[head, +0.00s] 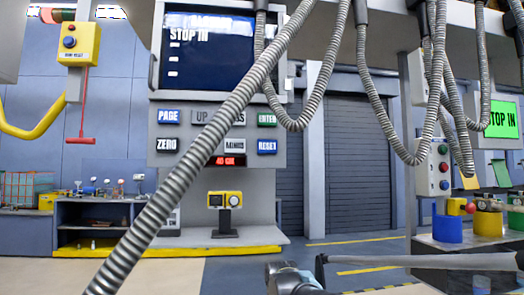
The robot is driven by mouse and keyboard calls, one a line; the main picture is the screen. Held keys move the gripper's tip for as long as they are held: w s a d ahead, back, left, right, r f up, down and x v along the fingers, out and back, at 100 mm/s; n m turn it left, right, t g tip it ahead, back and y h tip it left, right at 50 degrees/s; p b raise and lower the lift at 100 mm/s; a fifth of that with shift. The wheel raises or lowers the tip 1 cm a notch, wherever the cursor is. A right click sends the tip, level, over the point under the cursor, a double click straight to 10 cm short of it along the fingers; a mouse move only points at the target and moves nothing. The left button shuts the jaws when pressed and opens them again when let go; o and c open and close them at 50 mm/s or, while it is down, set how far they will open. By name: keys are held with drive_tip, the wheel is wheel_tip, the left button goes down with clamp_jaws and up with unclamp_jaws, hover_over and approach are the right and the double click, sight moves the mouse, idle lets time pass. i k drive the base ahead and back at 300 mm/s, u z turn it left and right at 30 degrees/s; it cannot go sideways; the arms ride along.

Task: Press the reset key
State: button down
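The reset key (267,146) is a blue key with white lettering at the lower right of the grey control panel (190,187). It sits below the green ENTER key (267,119) and right of the white MINUS key (235,145). Its face shows clear of the hoses. A grey jointed part (290,278) at the bottom edge looks like part of my arm, well below and apart from the key. I see no gripper fingers.
A ribbed grey hose (190,170) crosses in front of the panel, partly covering its middle keys. More hoses (380,100) hang at the right. A yellow device (225,200) stands below the keys. A bench with blue and yellow containers (447,230) is at the right.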

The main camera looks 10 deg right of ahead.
sight(264, 146)
drive_tip(key=u, duration=2.35)
drive_tip(key=k, duration=1.75)
drive_tip(key=z, duration=1.75)
